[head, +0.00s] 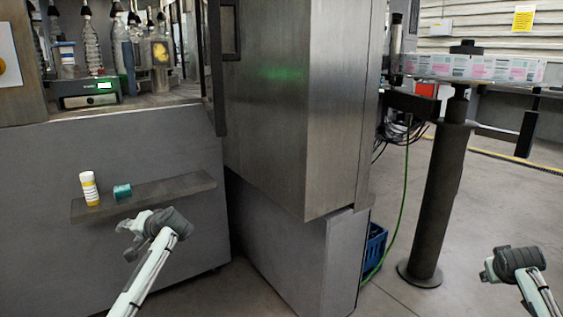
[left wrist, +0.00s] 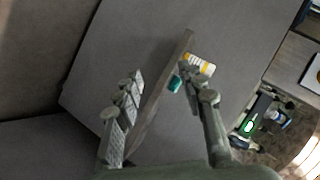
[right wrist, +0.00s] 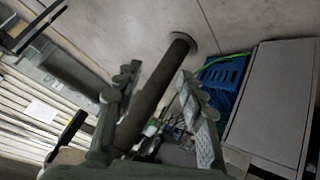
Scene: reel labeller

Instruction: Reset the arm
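My left gripper (head: 128,232) is in front of the grey machine's ledge, below and apart from the objects on it. In the left wrist view its two fingers (left wrist: 162,76) are spread with nothing between them. A white bottle with a yellow band (head: 90,188) stands upright on the ledge, and it also shows in the left wrist view (left wrist: 202,65). A teal cylinder (head: 122,191) lies beside it, and it appears in the left wrist view (left wrist: 175,84) too. My right gripper (head: 489,270) is at the lower right over the floor. In the right wrist view its fingers (right wrist: 157,76) are apart and empty.
The narrow ledge (head: 160,192) juts from the machine's front. A tall steel cabinet (head: 290,100) stands in the middle. A dark post (head: 440,200) carries a conveyor with printed cartons (head: 480,67). A blue crate (head: 375,245) and green cable lie near the cabinet. Floor at right is clear.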

